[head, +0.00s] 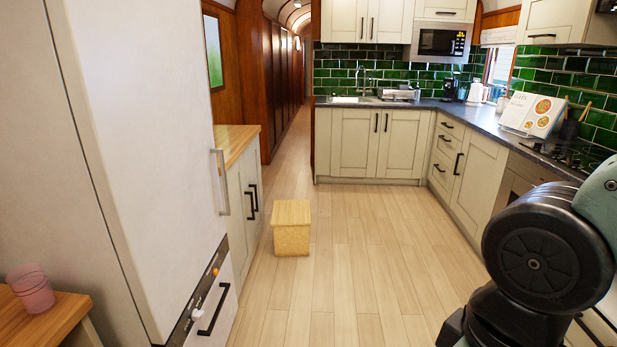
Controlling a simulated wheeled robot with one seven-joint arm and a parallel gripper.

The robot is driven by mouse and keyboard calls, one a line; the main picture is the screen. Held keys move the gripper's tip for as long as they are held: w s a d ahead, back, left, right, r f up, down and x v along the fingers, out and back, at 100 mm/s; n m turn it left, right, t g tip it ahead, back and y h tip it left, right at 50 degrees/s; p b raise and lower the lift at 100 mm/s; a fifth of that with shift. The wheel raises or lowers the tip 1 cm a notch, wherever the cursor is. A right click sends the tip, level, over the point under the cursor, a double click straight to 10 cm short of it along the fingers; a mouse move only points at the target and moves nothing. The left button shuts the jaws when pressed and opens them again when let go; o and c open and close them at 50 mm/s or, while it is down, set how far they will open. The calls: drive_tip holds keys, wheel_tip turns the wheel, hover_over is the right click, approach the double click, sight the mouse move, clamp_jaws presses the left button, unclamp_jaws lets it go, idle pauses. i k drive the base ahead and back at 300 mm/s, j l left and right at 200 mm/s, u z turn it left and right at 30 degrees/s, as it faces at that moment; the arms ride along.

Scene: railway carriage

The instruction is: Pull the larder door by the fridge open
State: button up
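A tall white fridge (150,130) stands close on the left, with a vertical metal handle (222,181) on its right edge. Its upper door looks shut. Just beyond it is a low cream cabinet (240,190) with a wooden top and two black handles (252,199); its doors look shut. No door is marked as the larder, so I cannot tell for certain which one it is. Below the fridge door is a dark strip with an orange light and a white knob, above a white front with a black handle (214,309). My gripper is out of view; only part of my arm shows at lower right.
A pink cup (31,288) sits on a wooden surface at lower left. Cream counters (382,142) line the back and right. The middle floor (350,270) is clear.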

sight(238, 225)
drive_tip(key=i, duration=2)
drive_tip(key=i+u, duration=0.2)
drive_tip(key=i, duration=0.4)
drive_tip(key=i+u, duration=0.2)
drive_tip(key=i, duration=0.35)
drive_tip(key=i+l+u, duration=0.15)
drive_tip(key=i, duration=0.45)
drive_tip(key=i+l+u, duration=0.2)
drive_tip(key=i, duration=0.4)
